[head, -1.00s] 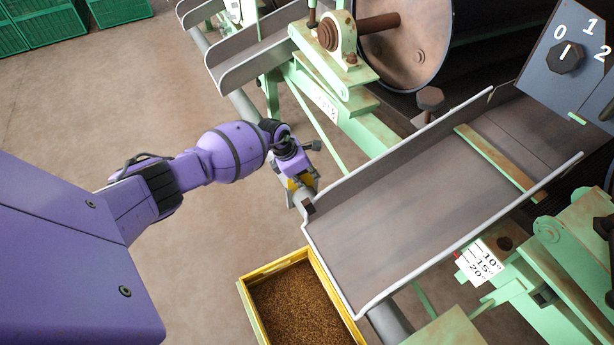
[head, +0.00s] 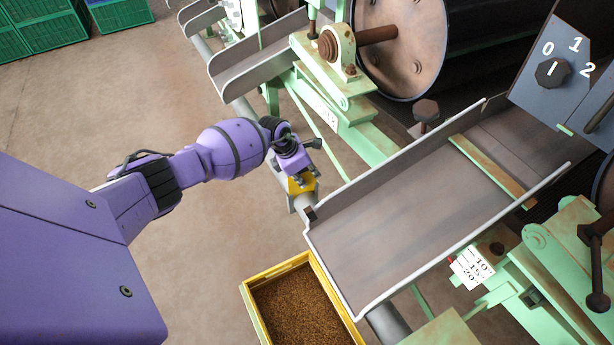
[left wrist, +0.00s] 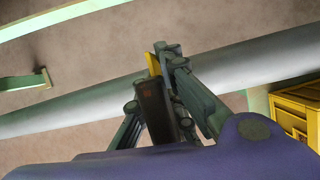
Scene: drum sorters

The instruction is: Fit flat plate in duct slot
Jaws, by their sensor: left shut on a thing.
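My left gripper (head: 298,176) points down over the grey duct pipe (head: 240,108), by the near-left corner of the large chute. It is shut on a flat plate; the plate's yellow face (head: 302,187) shows just below the fingers, at a grey collar (head: 304,202) on the pipe. In the left wrist view the fingers (left wrist: 160,100) stand on both sides of a dark brown piece (left wrist: 154,108), with a thin yellow edge (left wrist: 153,64) beyond it, over the pipe (left wrist: 75,103). The slot is hidden, so I cannot tell whether the plate is in it. My right gripper is out of view.
The large metal chute (head: 420,205) lies right of the gripper. A yellow-rimmed box of brown grain (head: 255,313) stands below; part shows in the left wrist view (left wrist: 300,97). Green machine frames, a drum (head: 402,45) and a dial panel (head: 560,65) are behind.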

